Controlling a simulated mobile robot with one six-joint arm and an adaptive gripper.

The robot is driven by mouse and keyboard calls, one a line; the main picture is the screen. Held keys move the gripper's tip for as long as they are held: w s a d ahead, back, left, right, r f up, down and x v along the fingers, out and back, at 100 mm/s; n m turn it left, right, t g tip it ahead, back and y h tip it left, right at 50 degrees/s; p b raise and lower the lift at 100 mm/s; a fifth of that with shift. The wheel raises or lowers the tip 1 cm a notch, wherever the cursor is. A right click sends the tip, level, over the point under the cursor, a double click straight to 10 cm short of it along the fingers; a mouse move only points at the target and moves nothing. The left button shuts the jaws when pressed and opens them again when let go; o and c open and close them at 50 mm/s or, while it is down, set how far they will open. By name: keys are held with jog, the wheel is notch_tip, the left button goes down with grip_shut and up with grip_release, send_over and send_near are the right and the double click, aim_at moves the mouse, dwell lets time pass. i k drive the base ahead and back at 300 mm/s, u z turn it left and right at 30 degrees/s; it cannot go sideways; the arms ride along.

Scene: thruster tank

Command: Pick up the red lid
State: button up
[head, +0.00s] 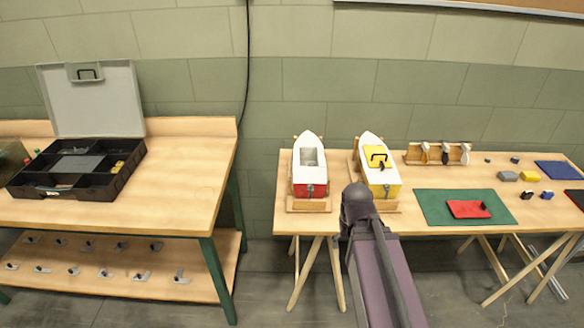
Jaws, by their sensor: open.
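The red lid (462,209) lies flat on a green mat (432,204) on the right-hand table, with a small dark handle on its top. A red and white boat (309,160) stands in a wooden cradle left of it, with a grey open hatch in its deck. A yellow and white boat (371,143) stands beside that one with a yellow lid (370,153) with a black handle. My dark purple arm rises from the bottom, left of the red lid. My gripper does not show.
A wooden rack (413,156) with several tools stands behind the mat. Small yellow, grey and blue blocks and a blue mat (556,170) lie to the right. A left workbench (175,190) holds an open black toolbox (30,187). A floor gap separates the tables.

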aim_at(460, 209)
jog(key=z, duration=1)
jog(key=k, duration=0.65)
jog(key=i, duration=0.75)
